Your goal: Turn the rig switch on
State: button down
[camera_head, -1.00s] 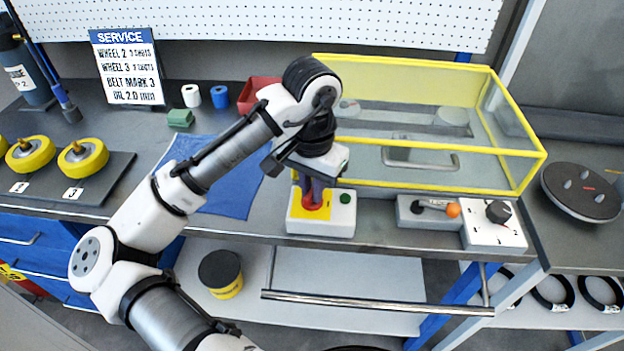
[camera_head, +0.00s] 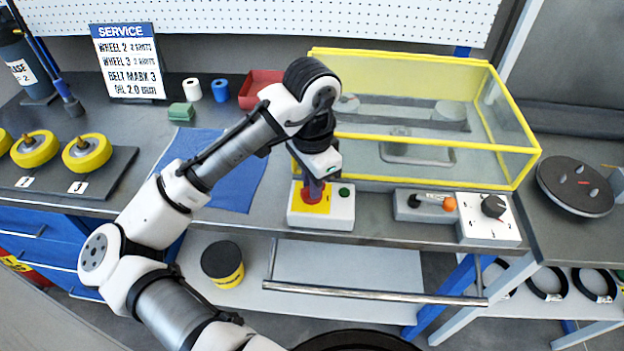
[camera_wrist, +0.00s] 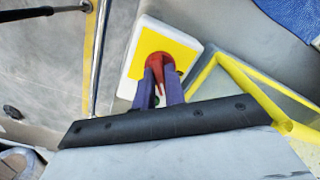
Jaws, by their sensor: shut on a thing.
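A white switch box (camera_head: 339,213) with a yellow plate (camera_head: 318,207) sits at the front edge of the bench. It carries a red knob (camera_head: 312,196) and a green button (camera_head: 344,192). My gripper (camera_head: 315,188) points down at the box, its fingers shut on the red knob. In the wrist view the two purple fingers (camera_wrist: 159,88) sit on either side of the red knob (camera_wrist: 158,66), over the yellow plate (camera_wrist: 181,50). The fingers hide part of the knob, and its marking cannot be read.
A yellow-framed clear guard (camera_head: 440,175) stands behind the box. To the right are a grey box with an orange-tipped lever (camera_head: 449,204) and a white box with a black dial (camera_head: 493,206). A blue cloth (camera_head: 232,185) lies left. A metal rail (camera_head: 370,292) runs below the bench front.

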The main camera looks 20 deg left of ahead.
jog(key=c, duration=1.5)
grip_release()
jog(key=shift+o, duration=0.2)
notch_tip(320, 180, up, 14)
jog(key=shift+b, duration=0.45)
